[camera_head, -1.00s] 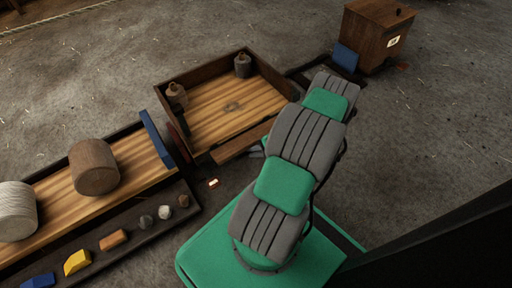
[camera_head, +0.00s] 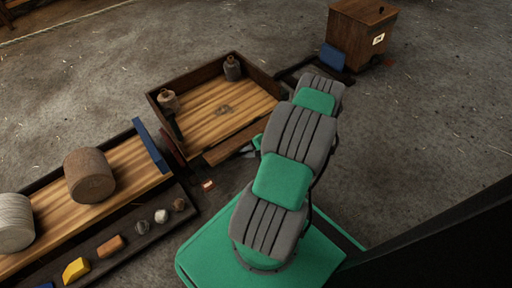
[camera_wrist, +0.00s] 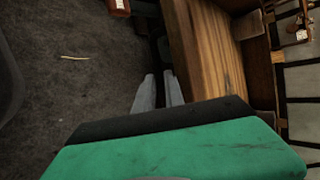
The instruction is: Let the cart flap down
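The cart (camera_head: 182,88) is a low wooden tray with dark side walls and a striped plank floor, in the middle of the head view. Its near side has a brown board (camera_head: 236,143), which looks like the flap; I cannot tell its exact tilt. In the wrist view the cart's wooden side (camera_wrist: 190,45) runs along the right of the fingers. My gripper (camera_wrist: 158,92) shows two grey fingers with a gap between them and nothing visible in it. It is close to the board; I cannot tell whether it touches. In the head view my arm mostly hides the gripper.
Two jugs (camera_head: 168,101) (camera_head: 232,68) stand in the cart's corners. A wooden box (camera_head: 360,35) stands at upper right. Right floor is clear.

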